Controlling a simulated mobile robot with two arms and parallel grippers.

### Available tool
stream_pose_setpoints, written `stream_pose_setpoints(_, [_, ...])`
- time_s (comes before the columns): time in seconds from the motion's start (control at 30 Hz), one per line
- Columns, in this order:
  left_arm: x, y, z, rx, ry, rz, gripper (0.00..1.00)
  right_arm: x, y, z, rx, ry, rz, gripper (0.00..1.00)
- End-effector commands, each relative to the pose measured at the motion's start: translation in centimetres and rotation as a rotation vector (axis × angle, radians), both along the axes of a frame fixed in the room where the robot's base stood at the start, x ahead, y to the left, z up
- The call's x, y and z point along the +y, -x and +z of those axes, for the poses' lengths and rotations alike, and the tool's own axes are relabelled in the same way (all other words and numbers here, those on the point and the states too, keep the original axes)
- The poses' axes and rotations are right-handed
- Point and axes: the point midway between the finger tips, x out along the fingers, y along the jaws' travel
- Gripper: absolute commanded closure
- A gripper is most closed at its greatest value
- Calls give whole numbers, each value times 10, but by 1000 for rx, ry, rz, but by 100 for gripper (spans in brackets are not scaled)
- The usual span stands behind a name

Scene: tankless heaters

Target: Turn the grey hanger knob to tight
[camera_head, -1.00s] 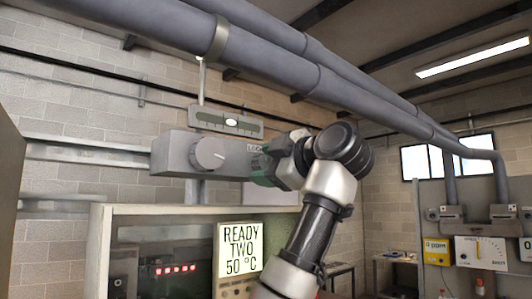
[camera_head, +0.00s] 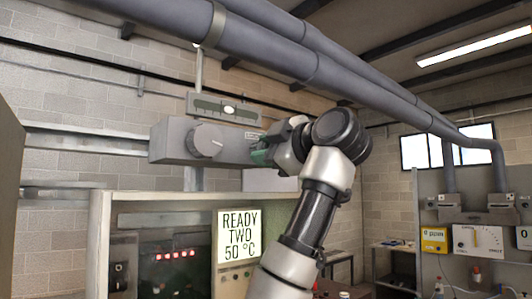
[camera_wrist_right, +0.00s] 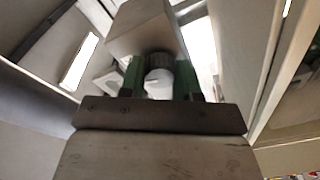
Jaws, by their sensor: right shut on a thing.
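My right gripper (camera_head: 262,155) is at the right end of a grey box (camera_head: 172,141) under the pipes. Its green fingers are shut on a light grey round knob (camera_wrist_right: 159,83) with a dark collar, seen in the right wrist view. The gripper hides this knob in the head view. A larger round grey knob (camera_head: 205,140) with a pale pointer mark is on the box's front, clear of the gripper. My left gripper is not in view.
Thick grey pipes (camera_head: 300,62) run overhead, with a strap and thin rod above the scale. Below the box is a cabinet with a display (camera_head: 239,238) reading "READY TWO 50 °C". Meters (camera_head: 478,240) stand at the far right.

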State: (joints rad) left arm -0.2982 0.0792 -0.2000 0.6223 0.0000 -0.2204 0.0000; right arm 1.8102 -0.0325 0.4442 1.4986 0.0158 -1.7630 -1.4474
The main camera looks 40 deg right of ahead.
Motion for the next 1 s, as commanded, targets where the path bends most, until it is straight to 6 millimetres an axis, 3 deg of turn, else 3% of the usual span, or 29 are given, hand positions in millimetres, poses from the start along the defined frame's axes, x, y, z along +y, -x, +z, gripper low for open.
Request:
stream_pose_setpoints(0.4, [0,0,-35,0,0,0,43,0,-1,-8,32,-300,-1,91])
stream_pose_setpoints(1.0, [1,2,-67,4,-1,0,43,2,-1,-8,80,-869,-3,91])
